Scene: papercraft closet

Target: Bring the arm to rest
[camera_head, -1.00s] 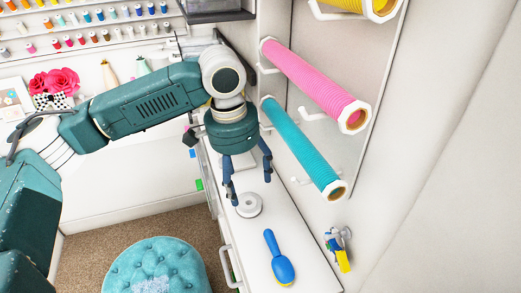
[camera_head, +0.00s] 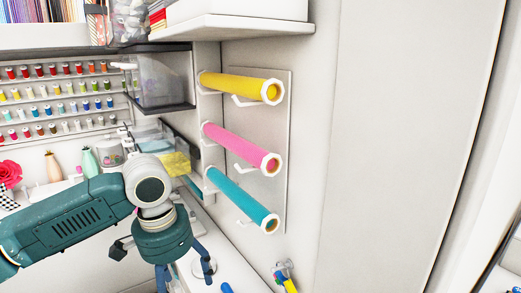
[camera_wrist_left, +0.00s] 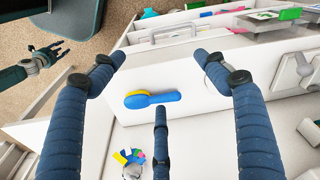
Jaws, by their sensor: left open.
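My left gripper (camera_head: 185,278) is low in the head view, its fingers spread and pointing down over the white counter. In the left wrist view its fingers (camera_wrist_left: 160,85) stand wide apart with nothing between their tips. A blue brush with yellow bristles (camera_wrist_left: 150,98) lies on the white surface beyond them, and one finger overlaps it in the picture. Only the brush's top (camera_head: 227,288) shows in the head view. What looks like my right gripper (camera_wrist_left: 45,57) is small at the upper left of the wrist view, over the carpet; its opening is unclear.
Yellow (camera_head: 240,86), pink (camera_head: 240,146) and teal (camera_head: 242,200) rolls project from the wall rack right of my arm. A blue-and-yellow item (camera_head: 286,276) is near the wall. Thread shelves (camera_head: 60,100) stand behind.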

